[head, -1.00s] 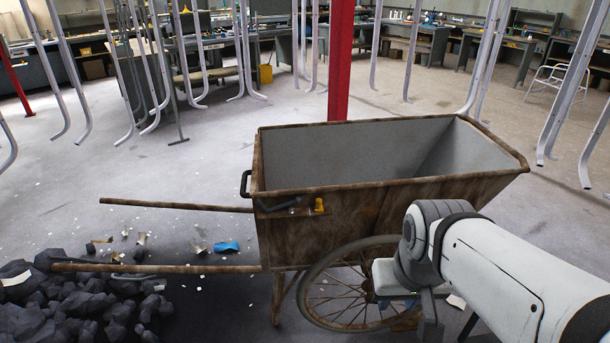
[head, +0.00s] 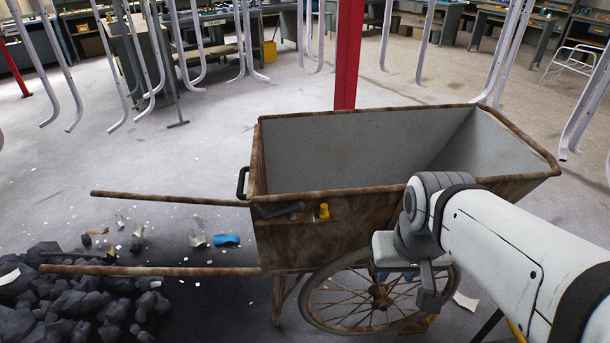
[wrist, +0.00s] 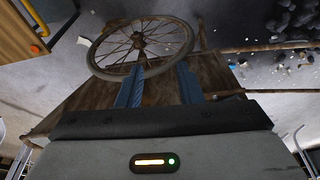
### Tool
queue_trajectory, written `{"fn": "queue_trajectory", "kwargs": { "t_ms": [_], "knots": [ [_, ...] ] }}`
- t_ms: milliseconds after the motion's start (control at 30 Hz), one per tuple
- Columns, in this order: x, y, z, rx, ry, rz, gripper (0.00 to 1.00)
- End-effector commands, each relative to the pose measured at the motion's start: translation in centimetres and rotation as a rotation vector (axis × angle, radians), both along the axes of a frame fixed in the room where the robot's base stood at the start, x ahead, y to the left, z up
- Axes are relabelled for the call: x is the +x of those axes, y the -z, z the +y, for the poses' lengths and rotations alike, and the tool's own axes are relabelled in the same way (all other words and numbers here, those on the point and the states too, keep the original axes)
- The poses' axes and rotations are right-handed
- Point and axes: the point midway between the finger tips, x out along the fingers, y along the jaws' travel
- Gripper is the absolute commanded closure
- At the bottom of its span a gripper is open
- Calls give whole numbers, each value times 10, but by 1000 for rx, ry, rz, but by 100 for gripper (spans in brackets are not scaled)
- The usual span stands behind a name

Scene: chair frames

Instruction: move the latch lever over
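The latch lever (head: 282,211) is a dark grey bar on the near side of a rusty brown cart (head: 360,235), below its rim at the left end. A short yellow peg (head: 324,211) stands just right of the lever, apart from its tip. My gripper (wrist: 160,67) shows in the wrist view with two blue fingers spread apart and nothing seen between them. In the head view it is right of the lever, in front of the wheel, with its fingers mostly hidden by my wrist. I cannot make out the lever clearly in the wrist view.
The spoked wheel (head: 312,300) stands below the cart, close to my gripper. Two wooden shafts (head: 150,270) reach left over a heap of black coal (head: 75,295) and litter. A red post (head: 348,55) stands behind.

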Motion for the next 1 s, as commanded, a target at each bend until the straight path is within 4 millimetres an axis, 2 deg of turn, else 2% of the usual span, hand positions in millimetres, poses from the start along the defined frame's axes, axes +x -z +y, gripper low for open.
{"fn": "queue_trajectory", "kwargs": {
  "t_ms": [167,267,400,600,667,733,800,1000],
  "knots": [
    [10,12,5,13,1,-30,67],
    [34,34,0,42,-3,-105,67],
    [88,75,25,118,27,-279,67],
    [164,121,67,254,104,-558,67],
    [183,134,77,297,155,-633,67],
    [198,155,86,323,205,-667,67],
    [223,158,110,422,192,-820,67],
    [259,188,133,537,299,-1062,67]
  ]
}}
